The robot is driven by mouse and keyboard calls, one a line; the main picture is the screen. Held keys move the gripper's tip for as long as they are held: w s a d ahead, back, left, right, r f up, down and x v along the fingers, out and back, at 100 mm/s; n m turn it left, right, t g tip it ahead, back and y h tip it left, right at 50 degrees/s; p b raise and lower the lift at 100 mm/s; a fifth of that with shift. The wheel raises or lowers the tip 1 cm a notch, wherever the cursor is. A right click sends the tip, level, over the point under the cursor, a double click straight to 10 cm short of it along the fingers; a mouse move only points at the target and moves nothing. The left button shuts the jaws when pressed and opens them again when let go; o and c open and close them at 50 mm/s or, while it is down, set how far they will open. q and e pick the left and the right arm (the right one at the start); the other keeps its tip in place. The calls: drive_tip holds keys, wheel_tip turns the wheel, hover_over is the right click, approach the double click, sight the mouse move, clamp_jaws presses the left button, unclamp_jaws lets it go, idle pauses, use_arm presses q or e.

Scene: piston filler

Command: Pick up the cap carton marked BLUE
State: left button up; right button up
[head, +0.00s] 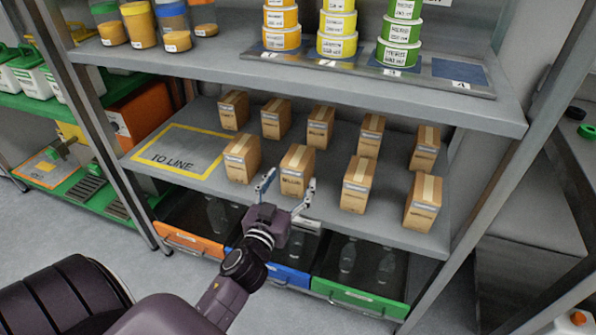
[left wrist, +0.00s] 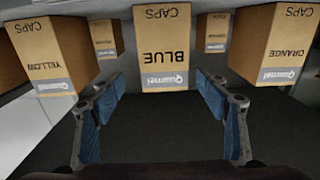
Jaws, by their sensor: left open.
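The cap carton marked BLUE (left wrist: 162,48) hangs upside down in the left wrist view, centred at the top, its printed front facing me. In the head view I take it to be the front-row carton (head: 297,168) directly before my left gripper; its print is too small to read there. My left gripper (head: 288,186) is open and empty. Its blue-padded fingers (left wrist: 160,92) are spread wider than the carton, and they appear short of its front face. My right gripper is not in view.
Cartons marked YELLOW (left wrist: 50,55) and ORANGE (left wrist: 272,45) flank it, with a back row of cartons behind. A taped TO LINE area (head: 180,150) is free on the shelf's left. Another shelf (head: 215,65) with tins is above; coloured bins (head: 360,300) are below.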

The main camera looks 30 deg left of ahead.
sight(298, 162)
use_arm(q)
drive_tip(key=x, duration=0.2)
drive_tip(key=shift+w+r, duration=0.1)
drive_tip(key=shift+w, duration=0.2)
drive_tip(key=x, duration=0.4)
drive_tip(key=shift+a, duration=0.4)
drive_tip(key=shift+w+a, duration=0.1)
drive_tip(key=shift+w, duration=0.45)
drive_tip(key=shift+c, duration=0.4)
drive_tip(key=c, duration=1.3)
